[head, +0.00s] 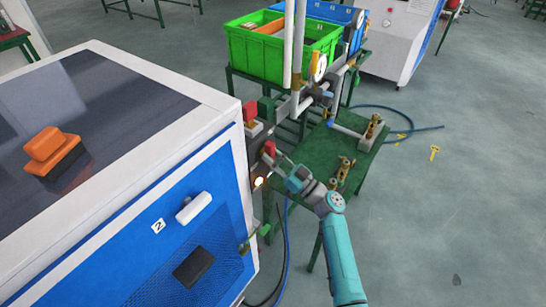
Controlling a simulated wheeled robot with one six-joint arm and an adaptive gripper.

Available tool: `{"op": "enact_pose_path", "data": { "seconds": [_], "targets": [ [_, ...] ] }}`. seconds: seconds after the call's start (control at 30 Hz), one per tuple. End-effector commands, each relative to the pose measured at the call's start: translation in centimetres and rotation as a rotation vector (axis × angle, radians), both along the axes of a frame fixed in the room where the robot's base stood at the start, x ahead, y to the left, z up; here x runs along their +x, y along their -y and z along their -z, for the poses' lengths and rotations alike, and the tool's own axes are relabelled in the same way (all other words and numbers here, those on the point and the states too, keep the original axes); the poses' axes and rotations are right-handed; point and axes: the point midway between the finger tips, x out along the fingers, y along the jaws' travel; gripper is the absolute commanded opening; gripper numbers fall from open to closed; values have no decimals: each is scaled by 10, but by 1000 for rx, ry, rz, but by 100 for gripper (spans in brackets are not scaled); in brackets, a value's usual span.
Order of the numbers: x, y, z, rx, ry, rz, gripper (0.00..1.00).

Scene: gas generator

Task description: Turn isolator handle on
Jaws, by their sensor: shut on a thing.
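My gripper (279,161), on the teal arm, reaches up and left to the side of the blue and white generator cabinet (170,200). Its fingers are shut on a small red handle (269,148), which looks like the isolator handle. The handle sits at the cabinet's right side, just above a glowing round lamp (258,182). The fingers cover part of the handle, and its exact turn angle is too small to tell.
A green table (350,150) with brass fittings (345,168) lies right of my gripper. A green crate (262,55) stands behind. Blue hoses lie on the floor; open floor is at right.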

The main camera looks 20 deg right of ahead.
Motion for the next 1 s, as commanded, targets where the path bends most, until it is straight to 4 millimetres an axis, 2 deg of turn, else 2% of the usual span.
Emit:
{"op": "enact_pose_path", "data": {
  "seconds": [0.1,0.13,0.2,0.63,0.77,1.0],
  "targets": [
    [0,0,2,-2,-3,1,0],
    [0,0,2,-2,-3,1,32],
    [0,0,2,-2,-3,1,50],
    [-5,5,4,0,-2,3,50],
    [-19,15,11,1,-3,3,50],
    [-55,42,30,1,-4,4,50]
  ]
}}
